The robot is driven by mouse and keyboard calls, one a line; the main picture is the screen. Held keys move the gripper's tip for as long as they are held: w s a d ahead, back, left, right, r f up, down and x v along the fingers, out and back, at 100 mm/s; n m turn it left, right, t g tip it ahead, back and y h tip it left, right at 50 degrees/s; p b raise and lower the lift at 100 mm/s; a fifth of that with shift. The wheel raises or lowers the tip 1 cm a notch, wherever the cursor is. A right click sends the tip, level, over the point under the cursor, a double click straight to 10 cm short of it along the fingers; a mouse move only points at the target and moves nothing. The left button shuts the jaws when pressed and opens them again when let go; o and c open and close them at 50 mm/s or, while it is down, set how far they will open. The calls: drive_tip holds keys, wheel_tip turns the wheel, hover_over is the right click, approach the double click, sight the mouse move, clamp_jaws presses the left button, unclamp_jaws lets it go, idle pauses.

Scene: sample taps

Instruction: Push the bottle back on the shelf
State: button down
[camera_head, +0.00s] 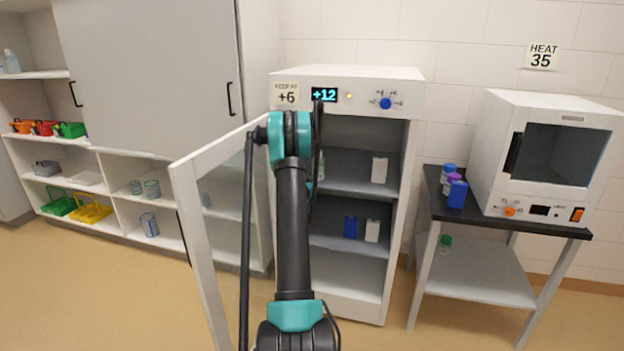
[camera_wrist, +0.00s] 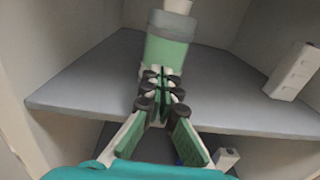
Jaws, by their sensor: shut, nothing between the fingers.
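A bottle (camera_wrist: 168,48) with green contents, a clear upper part and a pale cap stands upright on the upper shelf (camera_wrist: 90,85) of the open white cabinet. In the head view only a thin strip of the bottle (camera_head: 321,166) shows beside my arm. My gripper (camera_wrist: 163,76) is shut and empty, with its fingertips right in front of the bottle's lower part, over the shelf. The fingertips hide the bottle's base, and I cannot tell whether they touch it. In the head view my arm hides the gripper.
The cabinet door (camera_head: 196,245) stands open at left. A white container (camera_head: 379,170) stands on the same shelf at right. A blue container (camera_head: 350,227) and a white one (camera_head: 372,231) stand on the shelf below. The cabinet display (camera_head: 324,95) reads +12.

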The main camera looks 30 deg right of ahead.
sight(318, 171)
drive_tip(key=x, duration=0.7)
drive_tip(key=shift+w+d, duration=0.1)
